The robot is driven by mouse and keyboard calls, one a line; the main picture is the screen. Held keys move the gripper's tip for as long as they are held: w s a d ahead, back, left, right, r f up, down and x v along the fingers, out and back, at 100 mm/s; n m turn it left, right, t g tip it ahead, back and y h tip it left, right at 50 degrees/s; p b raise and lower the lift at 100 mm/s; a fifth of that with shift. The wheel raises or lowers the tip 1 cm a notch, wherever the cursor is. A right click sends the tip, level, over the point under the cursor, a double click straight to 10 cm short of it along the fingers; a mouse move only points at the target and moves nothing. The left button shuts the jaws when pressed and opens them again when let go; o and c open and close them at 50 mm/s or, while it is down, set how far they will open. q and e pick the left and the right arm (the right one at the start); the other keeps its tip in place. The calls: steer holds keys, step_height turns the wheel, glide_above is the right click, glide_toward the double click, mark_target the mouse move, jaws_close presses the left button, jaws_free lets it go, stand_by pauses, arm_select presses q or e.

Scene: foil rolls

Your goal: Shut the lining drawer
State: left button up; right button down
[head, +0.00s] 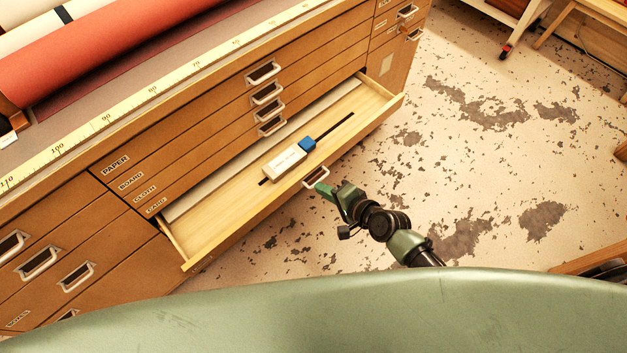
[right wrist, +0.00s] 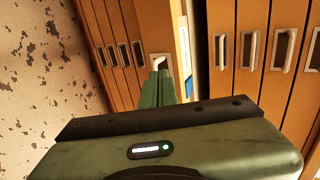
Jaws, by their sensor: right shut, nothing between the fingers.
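One drawer (head: 215,236) of the wooden plan chest is pulled well out, low in the column labelled PAPER, BOARD, CLOTH and CARD. I cannot read a label on the open drawer itself. Its pale metal handle (head: 316,177) is at the middle of its front. My right gripper (head: 321,188) is shut and empty, its green fingertips close in front of that handle; I cannot tell whether they touch. In the right wrist view the shut fingers (right wrist: 161,74) point at the open drawer's front. My left gripper is not in view.
Closed drawers (head: 262,73) sit above. The chest top carries a red roll (head: 130,48) and a yellow ruler (head: 150,88). The worn floor (head: 480,170) on the right is clear.

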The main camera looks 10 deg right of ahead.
mark_target(306, 176)
steer(key=shift+w+a+p, duration=0.15)
steer(key=shift+w+a, duration=0.25)
steer(key=shift+w, duration=0.2)
steer(key=shift+w+a+p, duration=0.15)
steer(key=shift+w+a, duration=0.2)
steer(key=shift+w, duration=0.2)
steer(key=shift+w+a, duration=0.4)
steer(key=shift+w, duration=0.1)
